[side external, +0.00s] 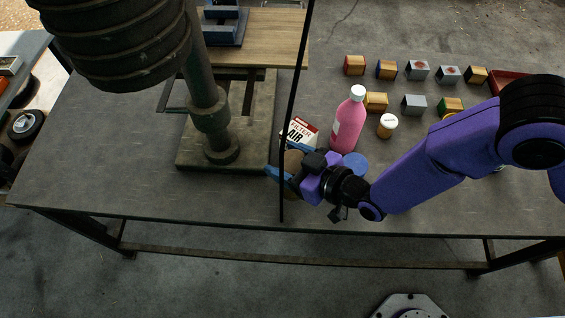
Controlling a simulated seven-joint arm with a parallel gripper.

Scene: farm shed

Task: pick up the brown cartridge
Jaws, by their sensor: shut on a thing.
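The brown cartridge (293,160) shows only as a small brown patch between the fingers of my gripper (280,158). Most of it is hidden by the gripper body and by a thin black upright rod in front. My gripper's blue fingers point left and are shut on it, low over the front part of the table. I cannot tell whether the cartridge touches the table.
A pink bottle (348,124), an air filter box (300,132) and a small white-capped jar (387,125) stand close behind my gripper. The drill press base (200,160) is to the left. Several small boxes stand in rows at the back right.

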